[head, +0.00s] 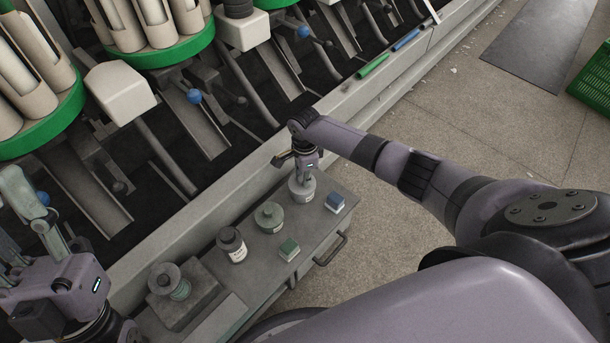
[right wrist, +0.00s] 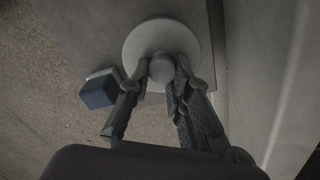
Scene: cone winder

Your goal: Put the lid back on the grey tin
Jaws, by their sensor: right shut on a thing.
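My right gripper (head: 305,176) points down over the front bench and is shut on the knob of a pale round lid. In the right wrist view the knob (right wrist: 161,70) sits between the fingertips and the lid (right wrist: 160,35) spreads around it. Directly below the gripper stands the light grey tin (head: 302,190), upright near the bench's far end. The lid is at the tin's top; I cannot tell whether it rests on it or hovers just above. My left gripper (head: 22,222) is at the left edge, partly cut off, with its fingers apart and nothing seen between them.
A grey-green tin (head: 269,217), a dark-topped labelled tin (head: 232,245) and a spool-like piece (head: 170,285) stand along the bench (head: 318,225). The winder's rail (head: 215,215) runs close behind.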

